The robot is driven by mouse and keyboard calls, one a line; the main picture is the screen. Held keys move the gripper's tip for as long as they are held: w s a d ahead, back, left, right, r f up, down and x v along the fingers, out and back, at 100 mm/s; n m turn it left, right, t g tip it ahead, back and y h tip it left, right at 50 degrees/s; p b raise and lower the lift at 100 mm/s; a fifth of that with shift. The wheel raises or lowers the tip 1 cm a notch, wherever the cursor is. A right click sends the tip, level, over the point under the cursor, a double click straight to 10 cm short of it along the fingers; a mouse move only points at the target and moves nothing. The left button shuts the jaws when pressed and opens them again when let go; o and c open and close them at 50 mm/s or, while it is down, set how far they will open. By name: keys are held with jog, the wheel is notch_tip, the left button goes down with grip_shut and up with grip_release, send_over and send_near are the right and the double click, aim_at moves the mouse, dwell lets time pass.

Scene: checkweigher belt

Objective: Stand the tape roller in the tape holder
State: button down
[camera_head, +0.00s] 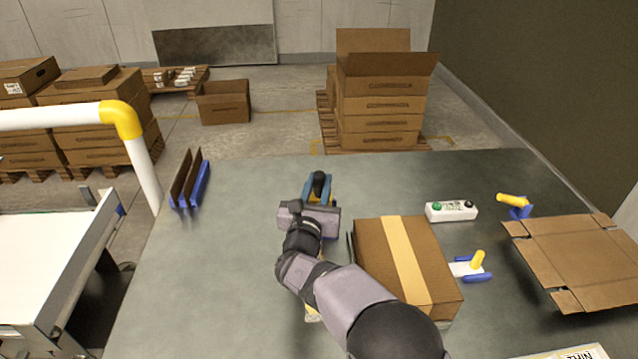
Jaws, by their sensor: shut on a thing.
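My gripper (312,212) is over the middle of the table, left of the taped carton. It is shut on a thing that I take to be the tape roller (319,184). A black rounded top and blue sides show just beyond the gripper body. The gripper body hides the lower part, and I cannot tell whether it touches the table. I cannot make out the tape holder for certain. A small white base with blue edges and a yellow upright (477,260) stands right of the carton. A yellow handle on a blue base (515,204) stands farther back.
A closed carton (380,250) with a tan tape strip stands close right of my gripper. Flattened cardboard (585,255) lies at right. A white button box (451,211) is behind the carton. A blue rack with brown panels (190,182) is at left. The left-middle table is clear.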

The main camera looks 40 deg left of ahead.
aim_at(318, 197)
jog(key=shift+f+b, duration=1.35)
jog(key=shift+f, duration=0.15)
jog(key=c, duration=1.4)
grip_release()
jog(key=shift+c, duration=0.2)
jog(key=shift+f, duration=0.1)
jog(key=shift+s, duration=0.15)
jog(key=shift+b+v, duration=0.85)
jog(key=shift+v, duration=2.65)
jog(key=shift+d, duration=0.1)
